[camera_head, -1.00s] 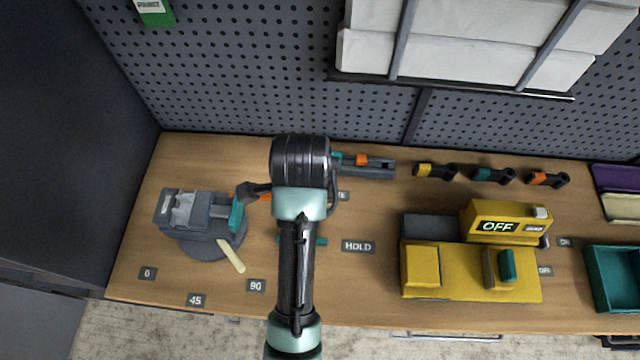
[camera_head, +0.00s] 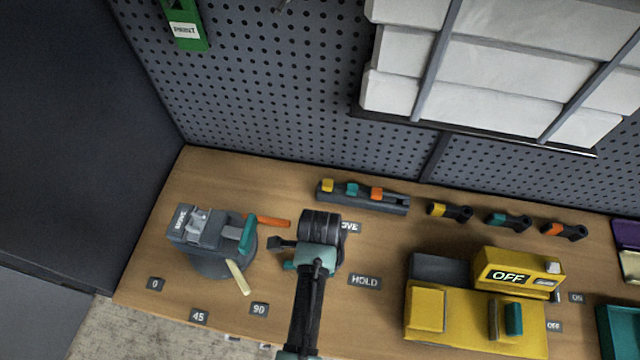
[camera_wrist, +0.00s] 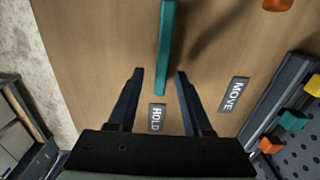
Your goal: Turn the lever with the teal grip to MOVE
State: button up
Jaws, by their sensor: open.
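The teal grip (camera_wrist: 165,45) of the lever shows in the wrist view as a long bar. Its near end lies by the HOLD label (camera_wrist: 156,117); the MOVE label (camera_wrist: 233,94) is to the right. In the head view a bit of the teal grip (camera_head: 289,266) shows left of my arm, which hides the rest. The HOLD label (camera_head: 364,281) is right of my arm, and the MOVE label (camera_head: 350,227) is partly covered. My gripper (camera_wrist: 157,72) is open and empty, its fingertips either side of the grip's near end. Height above it is unclear.
A grey vise-like fixture (camera_head: 205,240) with teal and orange handles stands left. A dark rail (camera_head: 360,200) with yellow, teal and orange blocks lies behind. A yellow machine (camera_head: 470,315) reading OFF stands right. Bare wood surrounds the HOLD label.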

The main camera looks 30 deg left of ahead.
jog(key=shift+w+f, duration=0.1)
jog(key=shift+f, duration=0.25)
grip_shut()
dwell(1.2)
